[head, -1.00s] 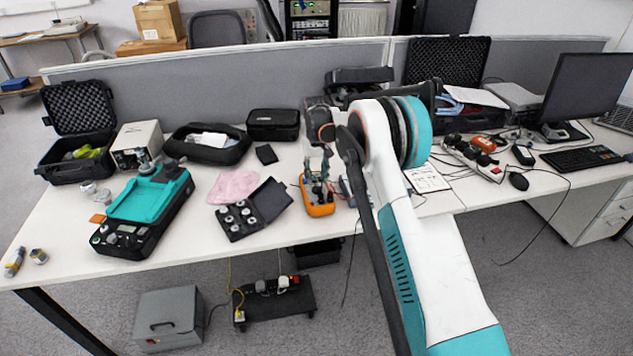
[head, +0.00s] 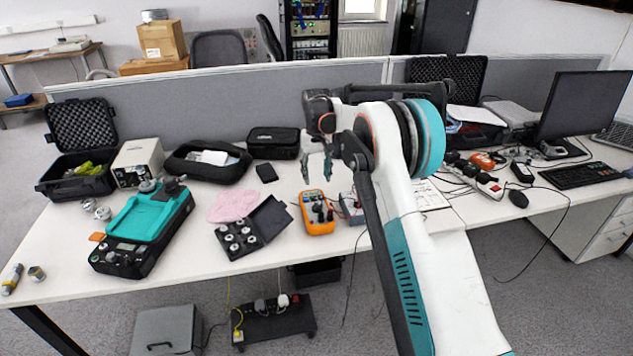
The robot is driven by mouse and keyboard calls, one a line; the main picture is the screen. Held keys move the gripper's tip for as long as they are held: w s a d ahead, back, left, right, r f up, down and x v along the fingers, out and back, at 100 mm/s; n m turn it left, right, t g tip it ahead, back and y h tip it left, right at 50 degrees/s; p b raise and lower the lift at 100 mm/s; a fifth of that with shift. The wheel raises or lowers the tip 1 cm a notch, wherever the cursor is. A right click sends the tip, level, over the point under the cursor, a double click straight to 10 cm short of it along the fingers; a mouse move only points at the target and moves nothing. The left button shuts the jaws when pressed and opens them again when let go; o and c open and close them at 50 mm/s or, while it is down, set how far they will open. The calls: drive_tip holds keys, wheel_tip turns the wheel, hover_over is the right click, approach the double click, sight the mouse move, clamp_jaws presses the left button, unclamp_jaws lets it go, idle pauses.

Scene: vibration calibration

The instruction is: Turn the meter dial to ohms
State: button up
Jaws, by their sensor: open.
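The orange multimeter (head: 317,213) lies on the white table near the front edge, in the middle of the head view. Its dial (head: 318,208) is small and dark, and I cannot read which way it points. Leads or plugs seem to stand on the meter's face. My gripper (head: 316,172) is open, fingers pointing down, above and behind the meter in the picture. It appears apart from the meter, with nothing between the fingers.
An open black case of weights (head: 241,237) and a pink cloth (head: 234,205) lie left of the meter. A teal-topped calibrator (head: 145,228) stands further left. A small box with leads (head: 352,208) is right of the meter. A monitor (head: 588,100) stands far right.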

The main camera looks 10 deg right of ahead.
sight(317, 204)
drive_tip(key=f, duration=0.4)
drive_tip(key=f+p, duration=0.1)
drive_tip(key=f, duration=0.3)
drive_tip(key=f+p, duration=0.1)
drive_tip(key=f, duration=0.3)
drive_tip(key=shift+s, duration=0.25)
drive_tip(key=c, duration=1.1)
